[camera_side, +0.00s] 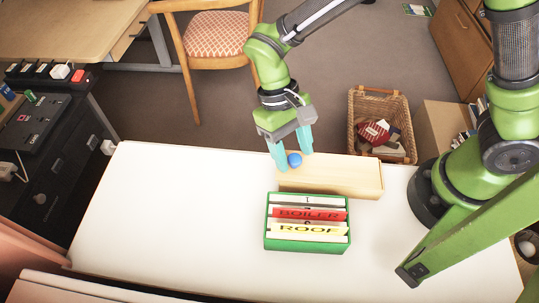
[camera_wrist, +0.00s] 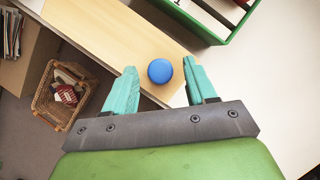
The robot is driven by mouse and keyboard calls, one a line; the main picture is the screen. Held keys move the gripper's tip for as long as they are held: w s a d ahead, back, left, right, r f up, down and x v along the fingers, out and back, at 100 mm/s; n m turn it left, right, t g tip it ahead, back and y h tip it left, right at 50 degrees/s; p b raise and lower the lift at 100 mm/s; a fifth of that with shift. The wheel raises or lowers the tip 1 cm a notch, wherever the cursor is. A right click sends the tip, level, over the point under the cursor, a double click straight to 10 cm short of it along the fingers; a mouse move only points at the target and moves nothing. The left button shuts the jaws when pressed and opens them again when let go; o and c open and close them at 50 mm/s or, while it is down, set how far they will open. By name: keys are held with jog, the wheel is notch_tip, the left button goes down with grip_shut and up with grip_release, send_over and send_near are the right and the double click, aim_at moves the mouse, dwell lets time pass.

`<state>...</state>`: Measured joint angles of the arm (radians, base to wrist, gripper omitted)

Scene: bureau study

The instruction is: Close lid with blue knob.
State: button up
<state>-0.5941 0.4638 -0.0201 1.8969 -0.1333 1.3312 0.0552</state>
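The lid is a pale wooden board (camera_side: 345,178) that stands at the far side of the green box on the white table; it also shows in the wrist view (camera_wrist: 95,25). A round blue knob (camera_side: 294,160) is on it near its left end. In the wrist view the blue knob (camera_wrist: 160,71) lies between and just beyond my two teal fingertips. My gripper (camera_side: 291,161) is open around the knob, with a gap showing on both sides. The green box (camera_side: 307,246) holds file cards with red BOILER and yellow ROOF dividers; its top is uncovered.
The white table (camera_side: 170,210) is clear to the left of the box. A wicker basket (camera_side: 352,118) stands on the floor behind the table. A chair (camera_side: 215,35) and desk are farther back. A black cabinet with sockets (camera_side: 45,130) stands at the left.

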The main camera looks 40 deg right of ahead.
grip_shut()
jog(key=shift+s+d, duration=0.45)
jog(key=shift+o, duration=0.3)
grip_release()
jog(key=v, duration=1.7)
